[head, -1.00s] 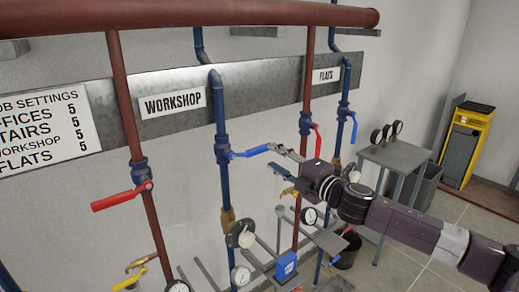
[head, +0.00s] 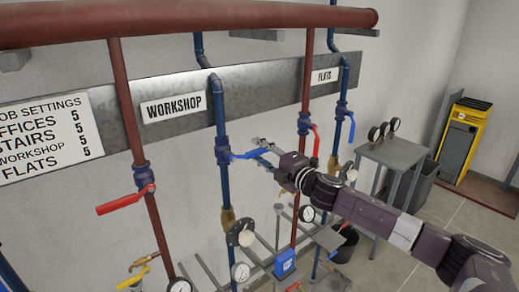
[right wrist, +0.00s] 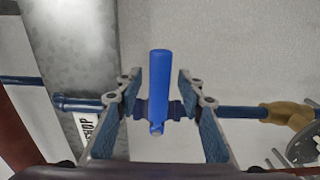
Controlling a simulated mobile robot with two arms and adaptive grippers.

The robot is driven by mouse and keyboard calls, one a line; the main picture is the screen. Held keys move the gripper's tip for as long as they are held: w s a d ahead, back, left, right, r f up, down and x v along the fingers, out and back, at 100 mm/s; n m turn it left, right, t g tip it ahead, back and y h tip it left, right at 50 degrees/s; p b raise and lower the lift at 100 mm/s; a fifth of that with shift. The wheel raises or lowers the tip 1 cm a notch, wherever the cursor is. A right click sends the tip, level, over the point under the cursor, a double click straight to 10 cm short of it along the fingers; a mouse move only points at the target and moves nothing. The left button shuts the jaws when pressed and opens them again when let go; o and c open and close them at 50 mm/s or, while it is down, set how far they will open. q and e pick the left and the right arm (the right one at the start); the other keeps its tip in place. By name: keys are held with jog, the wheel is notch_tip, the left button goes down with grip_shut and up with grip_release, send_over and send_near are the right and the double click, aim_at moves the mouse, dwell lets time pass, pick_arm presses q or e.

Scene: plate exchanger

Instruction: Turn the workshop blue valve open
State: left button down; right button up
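The workshop blue valve (head: 223,149) sits on a vertical blue pipe beside the WORKSHOP sign (head: 174,107). Its blue lever handle (head: 248,154) sticks out to the right, crosswise to the pipe. My right gripper (head: 264,149) is at the handle's outer end. In the right wrist view, the handle (right wrist: 160,78) stands between the two spread fingers of the gripper (right wrist: 159,98), with a gap on each side. The valve body (right wrist: 148,110) shows behind the fingers. My left gripper is not in view.
A red-handled valve (head: 126,199) on a red pipe is to the left. Another red handle (head: 316,141) and a blue handle (head: 351,128) are to the right. Gauges (head: 240,271) and a blue meter (head: 285,262) are below. A grey table (head: 395,153) stands at right.

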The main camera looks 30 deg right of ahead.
dwell(0.3)
grip_shut()
dwell(0.3)
